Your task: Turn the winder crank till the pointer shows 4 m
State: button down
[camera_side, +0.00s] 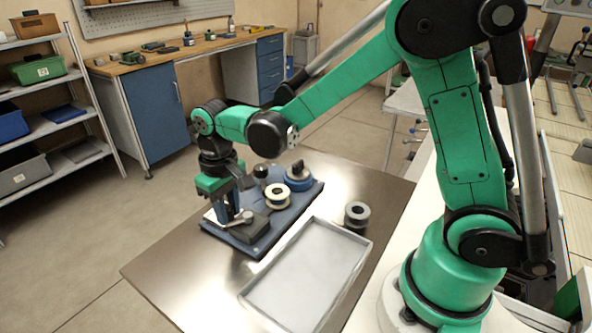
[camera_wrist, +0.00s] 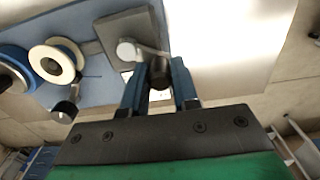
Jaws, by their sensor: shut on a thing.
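The winder is a dark grey block (camera_wrist: 122,28) on a blue base board (camera_side: 262,232). Its crank has a pale round hub (camera_wrist: 127,50) and a short metal arm. My gripper (camera_side: 236,217) points down at the winder. In the wrist view my gripper (camera_wrist: 160,82) has its blue fingers closed on the dark crank knob (camera_wrist: 160,72) at the arm's end. A pale patch shows beside the crank, partly hidden by a finger. I cannot make out the pointer or its reading.
A cream reel (camera_side: 278,196) and a blue reel (camera_side: 297,178) stand on the board beside the winder. A dark reel (camera_side: 357,214) sits on the metal table near an empty grey tray (camera_side: 246,297). The table's front left is clear.

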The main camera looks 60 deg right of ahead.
jog(key=shift+w+d, duration=0.4)
jog(key=shift+w+d, duration=0.3)
jog(key=shift+d, duration=0.35)
jog(key=shift+d, duration=0.7)
